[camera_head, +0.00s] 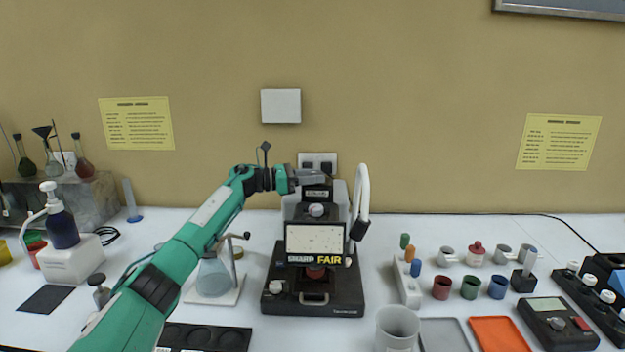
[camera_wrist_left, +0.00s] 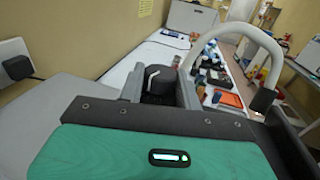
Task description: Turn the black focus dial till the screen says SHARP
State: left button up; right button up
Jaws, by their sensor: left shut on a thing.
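The microscope (camera_head: 316,298) stands on the bench, a dark device with a small screen (camera_head: 314,238) on its front. The screen shows a speckled pale picture. The strip under it reads SHARP in white and FAIR in yellow. My left gripper (camera_head: 306,178) is at the upper left of the device. In the left wrist view, the black focus dial (camera_wrist_left: 159,80) sits between the fingers of my left gripper (camera_wrist_left: 160,92), which is shut on it. In the head view the gripper and the device hide the dial. My right gripper is not in view.
A white curved arm (camera_head: 362,190) rises at the device's right. A flask (camera_head: 213,277) on a stand is to its left, under my left arm. A clear beaker (camera_head: 397,328), an orange tray (camera_head: 499,334) and several small cups are to the right.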

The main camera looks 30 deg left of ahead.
pick_arm(q)
jog(key=o, duration=1)
jog(key=shift+a, duration=0.1)
jog(key=shift+s+a+f, duration=0.1)
jog(key=shift+s+a, duration=0.2)
jog(key=b+v, duration=0.3)
jog(key=v, duration=1)
jog(key=shift+b, duration=0.3)
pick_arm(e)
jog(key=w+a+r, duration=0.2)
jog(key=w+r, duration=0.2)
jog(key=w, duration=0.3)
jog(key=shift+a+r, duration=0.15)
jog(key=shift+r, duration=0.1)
pick_arm(q)
jog(key=shift+d, duration=0.1)
